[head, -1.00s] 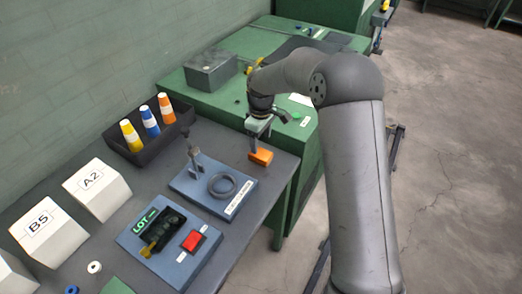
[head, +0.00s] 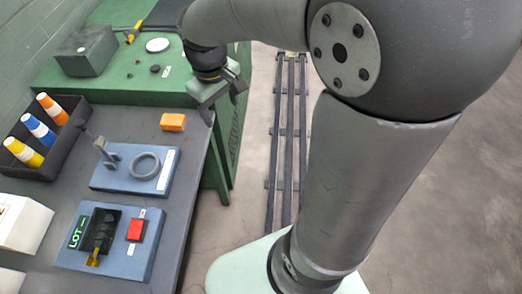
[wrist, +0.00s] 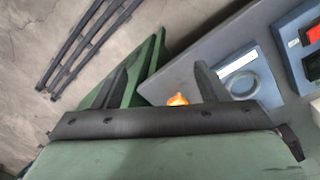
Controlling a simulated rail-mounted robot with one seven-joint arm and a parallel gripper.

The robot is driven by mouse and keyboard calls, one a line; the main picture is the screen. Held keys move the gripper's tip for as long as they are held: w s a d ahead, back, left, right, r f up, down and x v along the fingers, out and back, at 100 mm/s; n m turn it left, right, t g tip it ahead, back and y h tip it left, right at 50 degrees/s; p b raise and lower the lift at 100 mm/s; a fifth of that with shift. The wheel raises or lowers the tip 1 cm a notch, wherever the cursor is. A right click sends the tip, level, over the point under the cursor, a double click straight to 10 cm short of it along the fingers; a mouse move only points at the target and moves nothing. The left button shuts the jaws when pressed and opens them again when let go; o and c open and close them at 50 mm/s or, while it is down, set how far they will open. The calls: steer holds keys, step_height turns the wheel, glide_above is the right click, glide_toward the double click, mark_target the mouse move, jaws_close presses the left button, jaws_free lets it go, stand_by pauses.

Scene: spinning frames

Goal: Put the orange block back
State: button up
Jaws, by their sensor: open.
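The orange block (head: 172,122) lies on the grey table, near its back right corner, beyond the blue plate with the ring. My gripper (head: 222,112) is open and empty, to the right of the block, above the table's right edge. In the wrist view the block (wrist: 178,99) shows only partly, its lower side hidden behind my gripper's body. The two fingers of my gripper (wrist: 162,88) stand apart with nothing between them touching.
A black tray (head: 52,160) with yellow, blue and orange cones stands at the left. A blue plate (head: 125,183) carries a post and ring (head: 144,166). A panel (head: 125,262) has a red button. Behind is a green cabinet (head: 115,85); floor rails (head: 290,130) run at right.

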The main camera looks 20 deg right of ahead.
steer(key=s+d+f+m, duration=0.1)
steer(key=s+d+m, duration=0.1)
steer(key=s, duration=0.5)
steer(key=s+d+f+m, duration=0.1)
steer(key=s+d+m, duration=0.1)
steer(key=s, duration=0.5)
steer(key=shift+s+m+y, duration=0.3)
steer(key=shift+m, duration=0.1)
steer(key=shift+f, duration=0.1)
